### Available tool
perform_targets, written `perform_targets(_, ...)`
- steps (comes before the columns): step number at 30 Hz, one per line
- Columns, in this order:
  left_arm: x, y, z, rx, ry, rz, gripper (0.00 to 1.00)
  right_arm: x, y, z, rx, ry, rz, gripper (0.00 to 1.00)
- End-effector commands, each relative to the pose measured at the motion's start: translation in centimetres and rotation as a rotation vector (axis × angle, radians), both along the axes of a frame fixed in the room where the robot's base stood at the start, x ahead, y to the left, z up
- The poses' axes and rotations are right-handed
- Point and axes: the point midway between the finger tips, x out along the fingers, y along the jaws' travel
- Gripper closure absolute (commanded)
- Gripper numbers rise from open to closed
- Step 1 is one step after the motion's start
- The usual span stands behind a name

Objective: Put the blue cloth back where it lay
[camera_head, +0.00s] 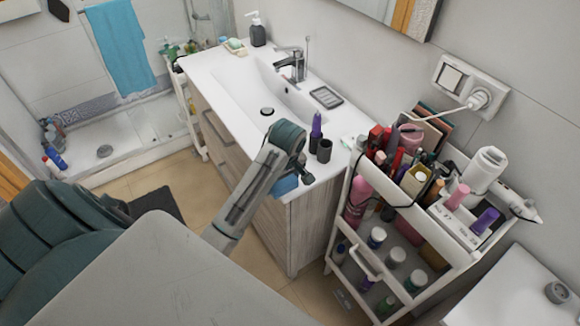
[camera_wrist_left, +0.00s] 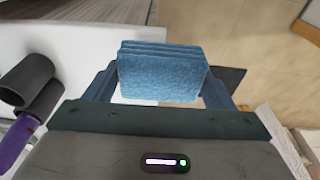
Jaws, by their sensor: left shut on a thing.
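The folded blue cloth (camera_wrist_left: 160,74) shows in the left wrist view as a small stack of layers between the two fingers of my left gripper (camera_wrist_left: 161,88), which is shut on it. In the head view a bit of the blue cloth (camera_head: 285,186) shows below my left wrist, at the front right corner of the washbasin counter (camera_head: 346,122). My left gripper (camera_head: 291,177) is mostly hidden there by its own arm. I cannot tell whether the cloth touches the counter. My right gripper is not in view.
A purple tube (camera_head: 316,130) and a dark cup (camera_head: 324,150) stand on the counter close to the gripper. A crowded cosmetics cart (camera_head: 345,238) stands to the right. A blue towel (camera_head: 122,45) hangs at the back left.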

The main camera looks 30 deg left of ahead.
Motion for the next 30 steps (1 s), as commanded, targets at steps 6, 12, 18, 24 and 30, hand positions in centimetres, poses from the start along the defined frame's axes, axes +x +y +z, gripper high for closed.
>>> perform_targets(6, 5.5, 1.9, -0.1, -0.002, 0.001, 0.000, 0.42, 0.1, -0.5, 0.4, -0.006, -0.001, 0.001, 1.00)
perform_targets(12, 8.2, 2.8, -0.6, -0.001, 0.001, -0.001, 0.42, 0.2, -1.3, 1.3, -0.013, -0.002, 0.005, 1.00)
perform_targets(18, 9.3, 3.2, -0.9, -0.002, 0.003, -0.002, 0.42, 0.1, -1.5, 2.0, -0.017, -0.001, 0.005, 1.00)
perform_targets(24, 9.2, 3.2, -3.8, -0.002, 0.003, -0.003, 0.42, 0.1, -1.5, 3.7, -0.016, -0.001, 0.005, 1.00)
perform_targets(30, 9.2, 3.2, -4.5, -0.001, 0.000, -0.003, 0.42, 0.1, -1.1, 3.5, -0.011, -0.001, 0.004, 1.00)
